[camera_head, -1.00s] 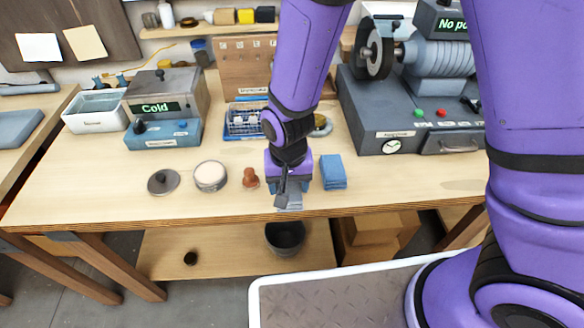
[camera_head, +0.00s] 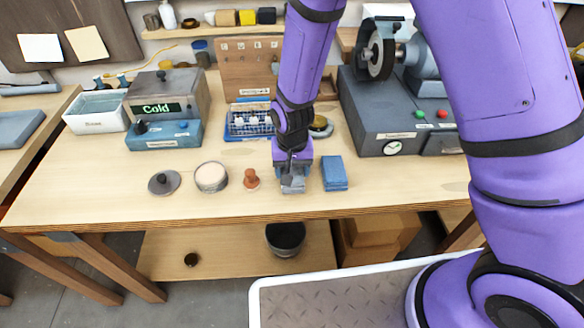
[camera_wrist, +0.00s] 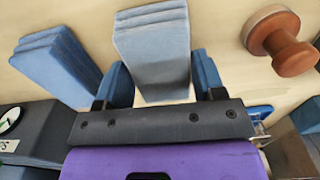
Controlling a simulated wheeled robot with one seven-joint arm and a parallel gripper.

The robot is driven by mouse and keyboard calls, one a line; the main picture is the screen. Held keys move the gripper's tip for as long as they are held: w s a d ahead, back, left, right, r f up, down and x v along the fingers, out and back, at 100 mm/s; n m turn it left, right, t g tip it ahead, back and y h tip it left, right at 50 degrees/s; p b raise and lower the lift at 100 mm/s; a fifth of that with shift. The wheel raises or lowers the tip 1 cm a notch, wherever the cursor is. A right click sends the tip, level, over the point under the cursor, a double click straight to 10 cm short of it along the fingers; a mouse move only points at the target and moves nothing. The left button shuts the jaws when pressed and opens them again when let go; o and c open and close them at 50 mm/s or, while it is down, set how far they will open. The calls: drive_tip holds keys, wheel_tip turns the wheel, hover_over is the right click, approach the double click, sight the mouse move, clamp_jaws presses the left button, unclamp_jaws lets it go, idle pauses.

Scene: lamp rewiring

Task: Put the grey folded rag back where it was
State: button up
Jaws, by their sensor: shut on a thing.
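The grey folded rag (camera_head: 292,187) is at the front middle of the workbench, between the reddish-brown knobbed piece and a blue folded rag (camera_head: 334,173). My gripper (camera_head: 293,175) comes down over it from above and is shut on it. In the wrist view the grey rag (camera_wrist: 153,45) stands between the two blue fingers of my gripper (camera_wrist: 162,80), with its layered edge showing. The blue folded rag (camera_wrist: 58,65) is beside it on the left there, apart from the fingers. Whether the grey rag's underside touches the bench top cannot be told.
A round tin (camera_head: 211,177) and dark lid (camera_head: 164,183) lie further left. A blue wire rack (camera_head: 250,122) is behind. The bench's front edge (camera_head: 230,216) is near.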

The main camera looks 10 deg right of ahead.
drive_tip(key=shift+f, duration=0.1)
drive_tip(key=o, duration=0.9)
